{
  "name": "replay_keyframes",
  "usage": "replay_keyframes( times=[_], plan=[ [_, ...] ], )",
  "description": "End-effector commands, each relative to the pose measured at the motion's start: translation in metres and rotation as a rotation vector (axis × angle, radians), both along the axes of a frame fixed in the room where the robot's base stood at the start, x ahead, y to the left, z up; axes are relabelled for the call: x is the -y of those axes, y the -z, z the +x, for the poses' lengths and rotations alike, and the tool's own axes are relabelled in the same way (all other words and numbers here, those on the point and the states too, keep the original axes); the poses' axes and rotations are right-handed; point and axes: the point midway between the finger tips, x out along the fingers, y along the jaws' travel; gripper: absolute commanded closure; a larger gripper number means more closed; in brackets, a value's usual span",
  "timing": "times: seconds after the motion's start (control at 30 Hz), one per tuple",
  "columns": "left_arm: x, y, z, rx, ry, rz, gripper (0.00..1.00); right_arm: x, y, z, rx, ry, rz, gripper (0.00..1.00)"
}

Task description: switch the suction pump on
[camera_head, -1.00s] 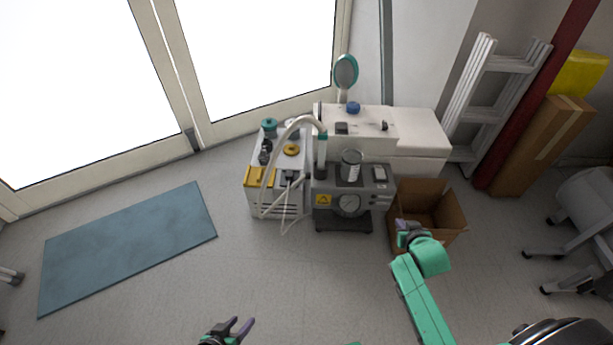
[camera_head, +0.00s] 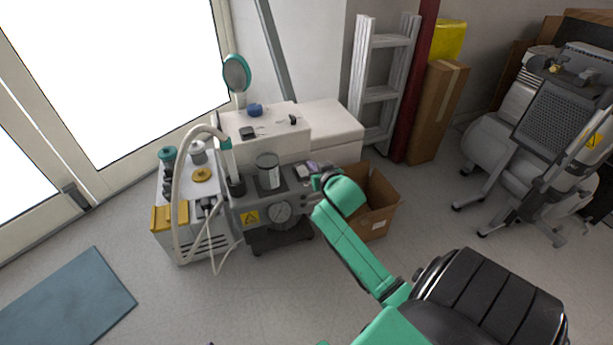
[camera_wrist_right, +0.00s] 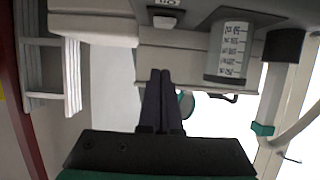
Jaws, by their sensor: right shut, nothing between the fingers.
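The suction pump (camera_head: 259,201) is the grey unit in the middle of the head view, with a round gauge (camera_head: 280,211), a clear graduated jar (camera_head: 268,172) and a hose. My right gripper (camera_head: 314,171) is at the pump's right end, partly hidden by its own wrist. In the right wrist view its two dark fingers (camera_wrist_right: 161,74) are shut together and empty. They point toward a small pale switch-like part (camera_wrist_right: 165,22) on the pump's grey body, with a visible gap in the picture. The jar shows at upper right there. My left gripper is out of view.
An open cardboard box (camera_head: 378,215) stands right of the pump. A white unit with yellow parts (camera_head: 184,230) stands to its left, and a white cabinet (camera_head: 325,125) behind. A ladder (camera_head: 382,90) leans at the back. The floor in front is clear.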

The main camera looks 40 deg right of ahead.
Motion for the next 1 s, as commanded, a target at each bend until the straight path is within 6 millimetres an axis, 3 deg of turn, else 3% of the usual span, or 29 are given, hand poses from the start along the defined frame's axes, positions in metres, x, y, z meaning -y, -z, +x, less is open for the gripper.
replay_keyframes(
  times=[0.03, 0.23, 0.3, 0.43, 1.0],
  plan=[
    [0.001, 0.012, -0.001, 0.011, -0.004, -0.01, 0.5, 0.004, 0.009, 0.01, 0.003, 0.0, -0.001, 1.0],
    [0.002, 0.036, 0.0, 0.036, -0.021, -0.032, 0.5, 0.018, 0.024, 0.049, 0.003, 0.001, 0.0, 1.0],
    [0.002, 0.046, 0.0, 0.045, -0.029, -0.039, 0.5, 0.015, 0.042, 0.044, -0.003, 0.0, 0.002, 1.0],
    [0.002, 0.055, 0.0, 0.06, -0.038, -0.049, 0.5, 0.014, 0.057, 0.042, -0.001, -0.001, 0.001, 1.0],
    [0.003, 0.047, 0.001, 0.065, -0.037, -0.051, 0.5, 0.013, 0.068, 0.039, 0.007, 0.0, 0.001, 1.0]
  ],
)
